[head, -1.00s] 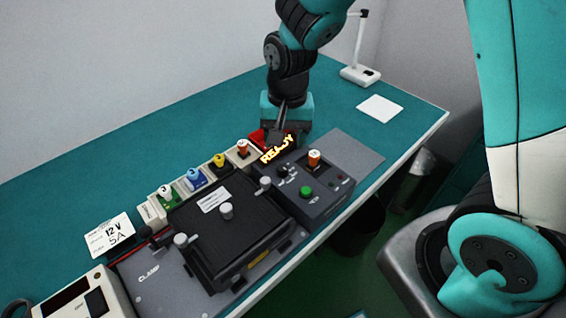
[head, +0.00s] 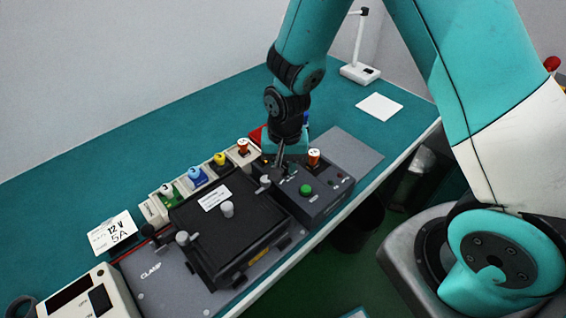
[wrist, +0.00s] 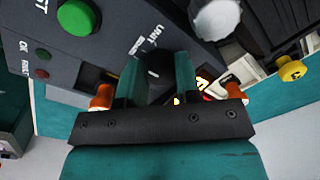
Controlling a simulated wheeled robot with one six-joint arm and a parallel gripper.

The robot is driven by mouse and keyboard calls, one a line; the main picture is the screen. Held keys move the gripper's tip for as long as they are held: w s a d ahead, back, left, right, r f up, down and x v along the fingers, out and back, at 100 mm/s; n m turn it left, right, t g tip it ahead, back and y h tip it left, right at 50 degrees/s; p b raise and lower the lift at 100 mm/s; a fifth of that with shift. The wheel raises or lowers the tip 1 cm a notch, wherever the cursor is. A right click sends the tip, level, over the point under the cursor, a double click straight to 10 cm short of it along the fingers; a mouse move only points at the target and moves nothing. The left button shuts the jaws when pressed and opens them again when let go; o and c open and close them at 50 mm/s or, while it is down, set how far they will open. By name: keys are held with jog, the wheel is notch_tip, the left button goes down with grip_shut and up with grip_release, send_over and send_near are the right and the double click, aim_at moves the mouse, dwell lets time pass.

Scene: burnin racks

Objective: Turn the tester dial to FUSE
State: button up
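The tester (head: 330,201) is a dark grey box at the right end of the fixture, with a green button (head: 306,189). My gripper (head: 281,165) is lowered over the left part of its top, and hides most of the dial in the head view. In the wrist view, my gripper's two teal fingers (wrist: 158,75) stand either side of the dark dial (wrist: 157,66), which bears a small white mark. I cannot tell whether they touch it. Lettering like UNIT and BOARD shows beside it; FUSE is not readable. The green button also shows in the wrist view (wrist: 76,17).
An orange-capped part (head: 313,158) stands upright on the tester close to my gripper. A row of coloured knobs (head: 195,174) and a black clamp box (head: 232,228) with grey knobs lie to the left. The table behind is mostly clear.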

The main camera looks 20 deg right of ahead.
jog(key=shift+c, duration=1.2)
jog(key=n, duration=0.3)
jog(key=shift+n, duration=2.3)
jog(key=o, duration=0.9)
jog(key=shift+r, duration=0.1)
